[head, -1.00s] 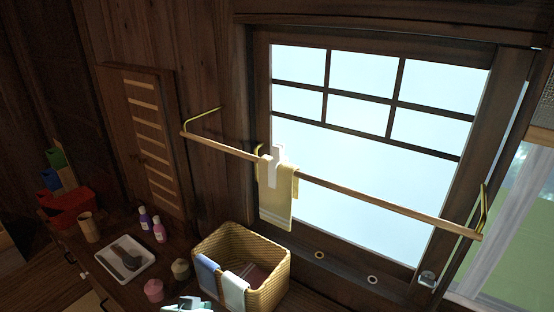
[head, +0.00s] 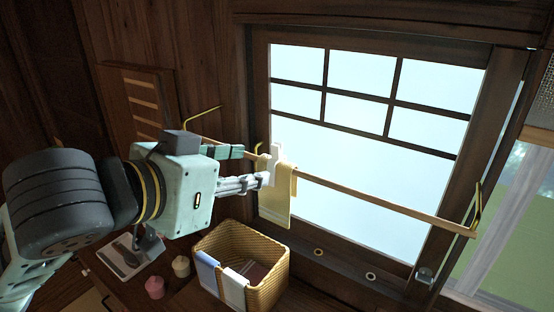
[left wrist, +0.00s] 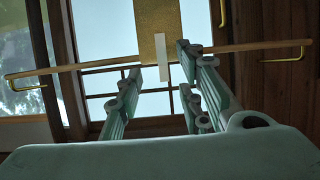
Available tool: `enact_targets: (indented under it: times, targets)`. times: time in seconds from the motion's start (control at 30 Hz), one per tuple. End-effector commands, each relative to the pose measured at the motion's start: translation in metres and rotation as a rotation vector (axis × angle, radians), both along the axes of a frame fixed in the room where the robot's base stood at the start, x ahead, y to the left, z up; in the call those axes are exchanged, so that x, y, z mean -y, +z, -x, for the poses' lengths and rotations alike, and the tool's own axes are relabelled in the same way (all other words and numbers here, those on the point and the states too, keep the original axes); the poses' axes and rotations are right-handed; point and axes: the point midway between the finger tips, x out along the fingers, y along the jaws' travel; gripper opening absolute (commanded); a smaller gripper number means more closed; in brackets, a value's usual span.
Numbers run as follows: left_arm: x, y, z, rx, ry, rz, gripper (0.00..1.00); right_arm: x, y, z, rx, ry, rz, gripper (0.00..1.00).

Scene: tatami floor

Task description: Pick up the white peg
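The white peg (head: 276,153) sits on the wooden rod (head: 370,196), over the yellow towel (head: 279,203) that hangs there. In the left wrist view the peg (left wrist: 162,62) stands upright against the tan towel (left wrist: 158,22). My left gripper (head: 254,167) is at the rod beside the peg, reaching in from the left. Its fingers are apart in the left wrist view (left wrist: 160,78), with the peg's lower end showing between them. Part of the peg is hidden by a fingertip in the head view. My right gripper is not in view.
A wicker basket (head: 268,291) with cloths over its rim stands below the rod. A pink jar (head: 155,287) and a beige jar (head: 181,266) stand left of it. The window (head: 350,190) is close behind the rod. Gold brackets (head: 478,205) hold the rod ends.

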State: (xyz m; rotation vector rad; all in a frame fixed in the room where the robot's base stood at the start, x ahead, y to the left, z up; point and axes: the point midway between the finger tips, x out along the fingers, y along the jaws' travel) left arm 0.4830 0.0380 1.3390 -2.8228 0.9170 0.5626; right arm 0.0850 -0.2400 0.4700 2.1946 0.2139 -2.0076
Motion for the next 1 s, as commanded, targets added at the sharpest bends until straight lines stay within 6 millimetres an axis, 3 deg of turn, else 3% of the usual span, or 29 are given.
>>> enact_targets:
  times: [0.5, 0.8, 1.0]
  targets:
    - [0.036, -0.020, -0.052, -0.002, -0.001, 0.001, 0.34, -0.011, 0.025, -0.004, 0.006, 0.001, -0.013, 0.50]
    - [0.038, -0.026, -0.057, -0.002, 0.001, -0.003, 0.34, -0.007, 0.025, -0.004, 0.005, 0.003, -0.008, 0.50]
    - [0.037, -0.027, -0.057, -0.005, 0.004, -0.005, 0.18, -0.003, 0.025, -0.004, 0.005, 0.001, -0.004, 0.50]
